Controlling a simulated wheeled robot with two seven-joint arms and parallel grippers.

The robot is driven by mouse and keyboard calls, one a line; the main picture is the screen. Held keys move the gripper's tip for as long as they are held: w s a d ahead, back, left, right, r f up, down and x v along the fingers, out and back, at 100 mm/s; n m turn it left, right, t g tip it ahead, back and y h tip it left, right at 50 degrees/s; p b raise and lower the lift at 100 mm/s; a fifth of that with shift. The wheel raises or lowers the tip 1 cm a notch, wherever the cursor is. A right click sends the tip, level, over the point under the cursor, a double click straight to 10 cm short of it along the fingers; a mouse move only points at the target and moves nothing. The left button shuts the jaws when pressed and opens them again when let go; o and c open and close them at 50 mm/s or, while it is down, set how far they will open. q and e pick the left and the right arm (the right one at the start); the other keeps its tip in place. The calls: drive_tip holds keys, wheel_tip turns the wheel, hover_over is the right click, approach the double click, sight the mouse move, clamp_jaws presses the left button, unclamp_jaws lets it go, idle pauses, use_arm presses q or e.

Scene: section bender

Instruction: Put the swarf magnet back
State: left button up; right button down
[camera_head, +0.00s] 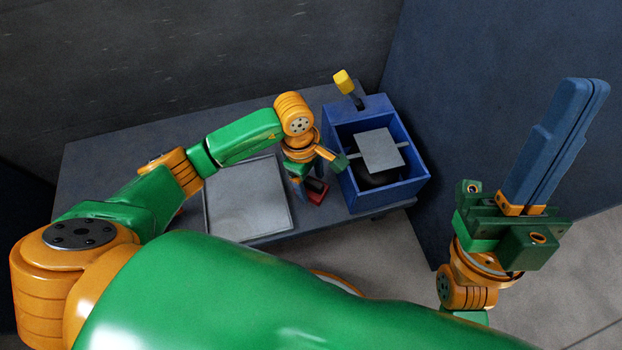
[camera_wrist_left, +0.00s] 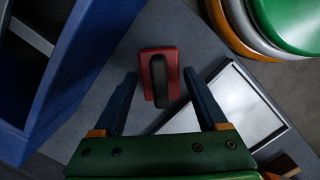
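The swarf magnet, a red block with a black handle (camera_head: 317,189), lies on the grey bench between the flat tray and the blue box. It also shows in the left wrist view (camera_wrist_left: 155,73), handle facing me. My left gripper (camera_wrist_left: 160,74) is open, its two blue fingers on either side of the magnet with gaps to both sides. In the head view the left gripper (camera_head: 307,183) is just above the magnet and partly hides it. My right gripper (camera_head: 582,92) is raised at the right, its long blue fingers together and empty.
A blue box (camera_head: 415,180) with a grey plate (camera_head: 380,150) on a crossbar and a yellow-tipped lever (camera_head: 343,82) stands right of the magnet. A pale flat tray (camera_head: 245,205) lies to the left. The bench's (camera_head: 110,165) left part is clear. Walls stand behind and at right.

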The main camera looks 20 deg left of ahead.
use_arm(q)
drive_tip(key=shift+o, duration=0.8)
drive_tip(key=shift+r, duration=0.1)
